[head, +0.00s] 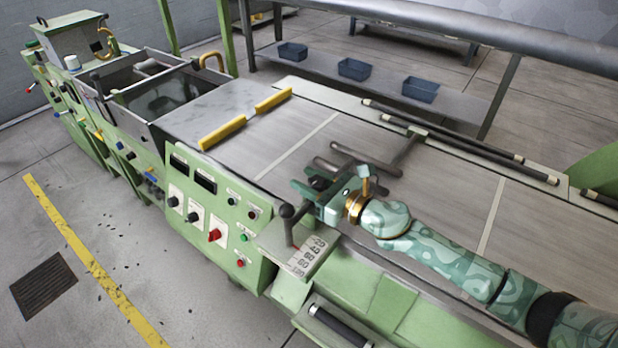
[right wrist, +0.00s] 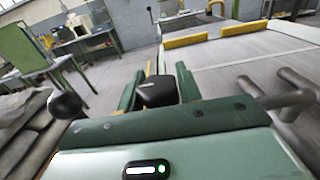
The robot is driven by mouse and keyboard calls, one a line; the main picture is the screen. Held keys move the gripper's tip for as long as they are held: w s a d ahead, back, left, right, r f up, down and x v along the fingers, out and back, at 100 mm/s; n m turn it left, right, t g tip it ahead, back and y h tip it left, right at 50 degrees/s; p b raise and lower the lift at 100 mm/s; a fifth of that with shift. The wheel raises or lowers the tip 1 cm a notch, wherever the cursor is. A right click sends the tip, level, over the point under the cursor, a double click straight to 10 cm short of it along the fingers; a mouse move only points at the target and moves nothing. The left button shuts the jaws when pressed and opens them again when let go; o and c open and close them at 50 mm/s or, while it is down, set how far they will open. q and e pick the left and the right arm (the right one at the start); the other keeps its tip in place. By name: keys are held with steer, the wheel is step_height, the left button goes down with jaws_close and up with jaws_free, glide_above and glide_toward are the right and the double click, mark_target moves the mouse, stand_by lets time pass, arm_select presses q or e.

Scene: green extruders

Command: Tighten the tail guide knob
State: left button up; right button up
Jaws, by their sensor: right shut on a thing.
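My right gripper (head: 322,192) reaches in from the right over the near edge of the machine bed. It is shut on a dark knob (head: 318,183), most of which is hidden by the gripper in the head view. In the right wrist view the black knob (right wrist: 158,91) sits between the two green fingers (right wrist: 158,88). Grey guide bars (head: 368,158) lie over the bed just beyond the gripper. My left gripper is in neither view.
A lever with a black ball (head: 287,211) stands close to the left of my right gripper, also in the right wrist view (right wrist: 65,104). A control panel (head: 212,208) is further left. Yellow bars (head: 222,132) lie across the bed. Blue bins (head: 354,69) stand on a shelf behind.

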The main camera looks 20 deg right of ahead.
steer(key=o, duration=1)
steer(key=b+v, duration=0.3)
steer(key=v, duration=1.3)
steer(key=shift+s+d, duration=0.1)
steer(key=shift+d, duration=0.05)
